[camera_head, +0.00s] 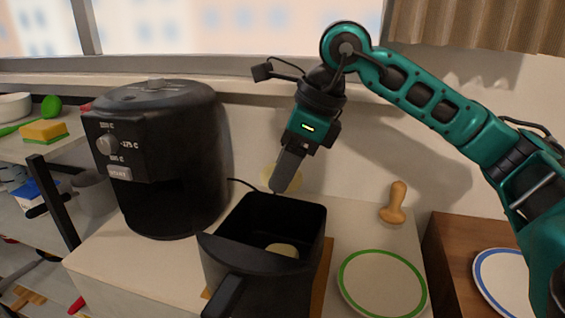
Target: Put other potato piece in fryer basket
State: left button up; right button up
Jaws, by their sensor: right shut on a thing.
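My right gripper (282,186) comes in from the right and points down above the back of the black fryer basket (222,246). It is shut on a pale yellow potato piece (267,177), partly hidden behind the fingers. The held piece is above the basket's rim. Another pale potato piece (282,249) lies inside the basket, partly hidden by its front wall. The basket stands on the counter with its handle (224,296) toward me. My left gripper is not in view.
The black air fryer (160,150) stands left of the basket. A blue-rimmed plate (497,276) is at the far right. A yellow sponge (44,131) is at the left.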

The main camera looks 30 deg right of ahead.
jog(key=shift+f+b, duration=0.35)
jog(key=shift+f, duration=0.25)
notch_tip(320, 180, down, 3)
jog(key=shift+f+b, duration=0.1)
jog(key=shift+b, duration=1.15)
jog(key=shift+f+b, duration=0.5)
jog(key=shift+f, duration=0.1)
jog(key=o, duration=1.1)
pick_arm(q)
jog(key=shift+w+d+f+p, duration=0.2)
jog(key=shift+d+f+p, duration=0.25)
jog(key=shift+p, duration=0.8)
pick_arm(e)
jog(key=v, duration=1.3)
